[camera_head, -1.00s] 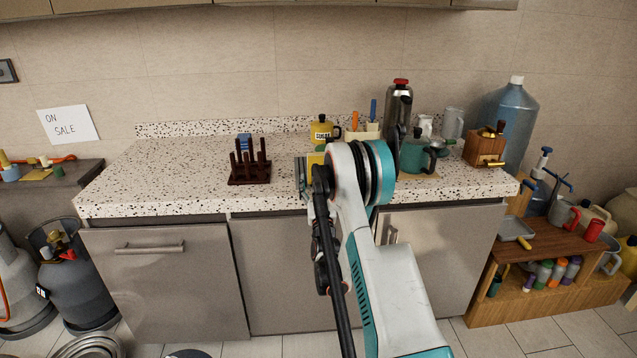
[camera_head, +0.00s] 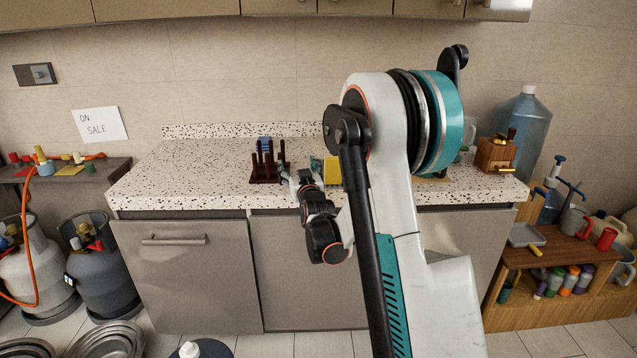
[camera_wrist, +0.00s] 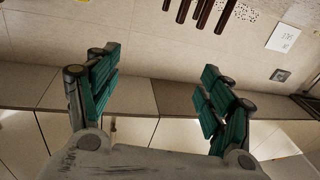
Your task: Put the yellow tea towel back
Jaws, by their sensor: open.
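My gripper (camera_head: 290,178) is small and partly hidden by my arm in the head view, just right of the dark wooden peg rack (camera_head: 267,165) on the counter. In the wrist view my gripper (camera_wrist: 160,62) is open, with nothing between its teal pads. The rack's pegs (camera_wrist: 207,12) hang in from the top of that picture, which is upside down. A yellow thing (camera_head: 332,169) stands on the counter right of the gripper, partly behind my arm. A flat yellow cloth-like piece (camera_head: 70,170) lies on the left shelf. I cannot tell which is the tea towel.
The speckled counter (camera_head: 190,175) is bare left of the rack. A wooden grinder (camera_head: 496,154) and a large blue bottle (camera_head: 522,125) stand at its right end. Grey gas cylinders (camera_head: 100,265) stand at left. My arm hides much of the counter's middle right.

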